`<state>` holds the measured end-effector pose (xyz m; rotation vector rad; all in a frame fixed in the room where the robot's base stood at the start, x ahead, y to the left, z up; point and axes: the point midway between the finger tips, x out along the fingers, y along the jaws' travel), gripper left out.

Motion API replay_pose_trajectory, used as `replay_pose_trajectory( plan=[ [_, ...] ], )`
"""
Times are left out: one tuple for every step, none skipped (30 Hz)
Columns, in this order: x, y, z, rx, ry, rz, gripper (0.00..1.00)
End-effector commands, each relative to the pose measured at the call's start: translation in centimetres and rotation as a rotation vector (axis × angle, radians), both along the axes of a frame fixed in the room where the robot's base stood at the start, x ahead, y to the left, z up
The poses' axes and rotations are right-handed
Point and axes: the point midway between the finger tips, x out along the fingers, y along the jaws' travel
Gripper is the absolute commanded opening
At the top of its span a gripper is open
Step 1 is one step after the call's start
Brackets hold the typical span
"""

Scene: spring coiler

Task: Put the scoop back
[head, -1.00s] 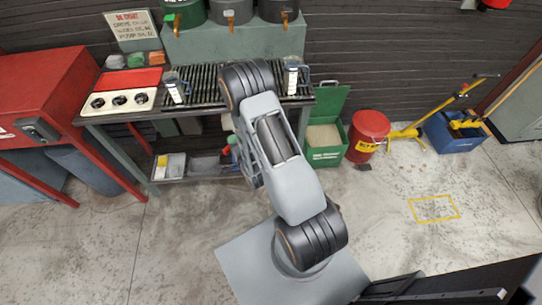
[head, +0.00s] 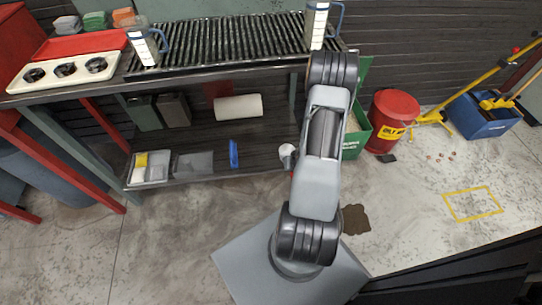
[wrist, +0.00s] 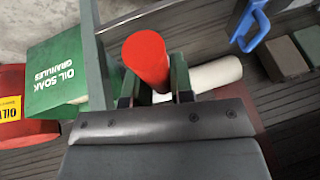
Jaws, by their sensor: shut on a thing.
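My gripper (wrist: 155,97) is shut on a red, round-ended cylinder (wrist: 146,58), which looks like the handle of the scoop. In the wrist view it stands up between the two green fingers, and its lower part is hidden by the gripper. In the head view my arm covers most of the gripper. A small pale, rounded piece (head: 287,152), perhaps the scoop's bowl, shows just left of the arm, in front of the bench's right end. The green box marked oil soak granules (wrist: 60,60) is left of the gripper in the wrist view; in the head view (head: 354,142) it is partly behind my arm.
The bench's lower shelf (head: 200,140) holds a white roll (head: 238,107), a blue item (head: 234,153), dark blocks and trays. Two jugs with blue handles (head: 143,42) stand on the bench rack. A red bin (head: 392,120) stands right of the green box. A dark stain (head: 355,219) marks the floor.

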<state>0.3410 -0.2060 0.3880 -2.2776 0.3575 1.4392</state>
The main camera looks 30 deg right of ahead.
Motion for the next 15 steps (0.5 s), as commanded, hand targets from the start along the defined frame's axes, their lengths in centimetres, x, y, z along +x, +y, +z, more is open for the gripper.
replay_pose_trajectory(
  plan=[
    [0.2, -0.3, -0.7, -0.009, 0.001, 0.006, 0.0],
    [0.4, -0.5, -0.9, -0.012, 0.002, 0.009, 0.0],
    [0.9, -0.6, -1.3, -0.015, 0.003, 0.012, 0.0],
    [1.4, -0.8, -1.6, -0.017, 0.003, 0.012, 0.0],
    [2.0, -0.8, -1.9, -0.017, 0.003, 0.014, 0.0],
    [2.9, -1.0, -2.4, -0.017, 0.003, 0.014, 0.0],
    [3.7, -1.1, -2.7, -0.018, 0.003, 0.013, 0.0],
    [4.5, -1.2, -3.1, -0.017, 0.003, 0.011, 0.0],
    [5.5, -1.4, -3.5, -0.017, 0.003, 0.011, 0.0],
    [6.2, -1.5, -3.9, -0.017, 0.003, 0.008, 0.0],
    [6.9, -1.6, -4.2, -0.017, 0.002, 0.009, 0.0],
    [7.9, -1.7, -4.6, -0.017, 0.003, 0.007, 0.0],
    [8.6, -1.8, -4.9, -0.018, 0.003, 0.006, 0.0],
    [8.9, -1.8, -5.7, -0.015, 0.004, 0.004, 0.0],
    [9.5, -1.9, -6.5, -0.015, 0.005, 0.005, 0.0]
  ],
)
